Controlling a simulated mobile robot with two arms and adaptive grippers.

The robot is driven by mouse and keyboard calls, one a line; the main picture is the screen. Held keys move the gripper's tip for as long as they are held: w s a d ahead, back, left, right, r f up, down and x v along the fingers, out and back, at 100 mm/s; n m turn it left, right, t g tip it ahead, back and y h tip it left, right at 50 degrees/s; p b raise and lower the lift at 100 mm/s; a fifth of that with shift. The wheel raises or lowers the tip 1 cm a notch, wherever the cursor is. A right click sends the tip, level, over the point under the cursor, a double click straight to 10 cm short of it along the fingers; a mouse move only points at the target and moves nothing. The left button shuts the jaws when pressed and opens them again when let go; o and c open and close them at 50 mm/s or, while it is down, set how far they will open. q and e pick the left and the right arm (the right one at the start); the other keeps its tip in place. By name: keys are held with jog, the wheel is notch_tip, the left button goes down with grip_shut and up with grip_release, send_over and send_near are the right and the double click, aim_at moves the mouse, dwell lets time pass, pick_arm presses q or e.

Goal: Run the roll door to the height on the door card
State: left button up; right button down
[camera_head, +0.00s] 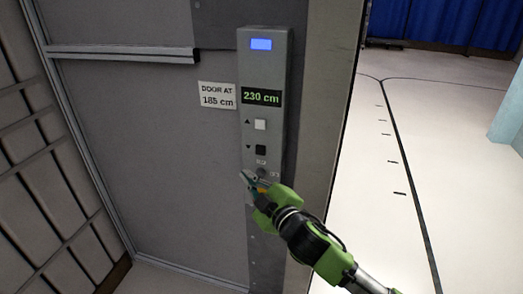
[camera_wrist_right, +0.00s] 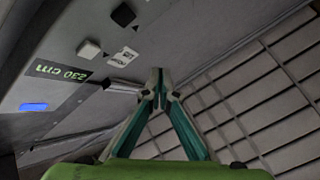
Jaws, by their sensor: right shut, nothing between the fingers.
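The door card (camera_head: 218,95) on the grey wall reads "DOOR AT 185 cm". Right of it, the control box (camera_head: 283,110) has a display (camera_head: 261,97) reading 230 cm, which also shows in the right wrist view (camera_wrist_right: 58,72). Below are a white button (camera_head: 260,124) by an up arrow and a black button (camera_head: 260,149) by a down arrow. They also show in the wrist view, white (camera_wrist_right: 88,48) and black (camera_wrist_right: 123,14). My right gripper (camera_head: 248,180) is shut and empty, in front of the box's lower part, below the black button. My left gripper is out of view.
A blue-lit panel (camera_head: 261,44) tops the box. A slatted surface (camera_head: 40,170) stands at left. Open pale floor (camera_head: 430,150) with dark lines lies right.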

aim_at(261, 150)
jog(key=shift+w+d+b, duration=0.25)
jog(key=shift+w+d, duration=0.2)
jog(key=shift+w, duration=0.95)
jog(key=shift+w+d+b, duration=0.25)
jog(key=shift+w+d, duration=0.25)
jog(key=shift+w, duration=0.9)
jog(key=shift+w+d+b, duration=0.25)
jog(key=shift+w+d, duration=0.2)
jog(key=shift+w, duration=0.95)
jog(key=shift+w, duration=0.15)
jog(key=shift+w+d, duration=0.1)
jog(key=shift+w, duration=0.15)
